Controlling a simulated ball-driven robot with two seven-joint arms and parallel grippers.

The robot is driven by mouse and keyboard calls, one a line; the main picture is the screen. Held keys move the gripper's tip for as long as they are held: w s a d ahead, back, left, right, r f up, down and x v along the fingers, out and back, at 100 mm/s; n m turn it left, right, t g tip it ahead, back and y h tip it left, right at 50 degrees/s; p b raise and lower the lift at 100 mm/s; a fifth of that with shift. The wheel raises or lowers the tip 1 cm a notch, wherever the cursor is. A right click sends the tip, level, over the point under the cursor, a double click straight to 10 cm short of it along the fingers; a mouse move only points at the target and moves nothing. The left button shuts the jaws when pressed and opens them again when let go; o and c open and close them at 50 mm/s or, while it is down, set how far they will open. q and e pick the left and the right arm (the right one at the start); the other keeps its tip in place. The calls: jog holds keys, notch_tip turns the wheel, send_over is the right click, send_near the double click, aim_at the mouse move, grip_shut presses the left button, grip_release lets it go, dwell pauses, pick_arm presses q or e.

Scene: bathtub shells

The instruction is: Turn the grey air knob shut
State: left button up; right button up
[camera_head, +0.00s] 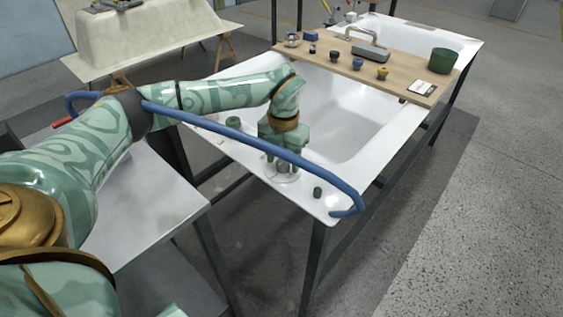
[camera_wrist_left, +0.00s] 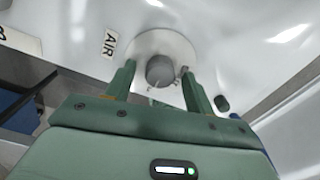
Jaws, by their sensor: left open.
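The grey air knob (camera_wrist_left: 160,70) sits on a round pale plate (camera_wrist_left: 176,46) on the white tub rim, beside a label reading AIR (camera_wrist_left: 110,44) in the left wrist view. My left gripper (camera_wrist_left: 158,68) is open, with one finger on each side of the knob; I cannot tell whether either finger touches it. My right gripper is not in view.
A blue hose (camera_head: 225,127) runs across my left arm to the tub's near corner. A wooden board (camera_head: 405,86) with several small items spans the tub. A grey table (camera_head: 150,205) stands at left.

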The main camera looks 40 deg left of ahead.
pick_arm(q)
jog(key=shift+r, duration=0.15)
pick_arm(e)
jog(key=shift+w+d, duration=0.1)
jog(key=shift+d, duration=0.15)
pick_arm(q)
jog(key=c, duration=1)
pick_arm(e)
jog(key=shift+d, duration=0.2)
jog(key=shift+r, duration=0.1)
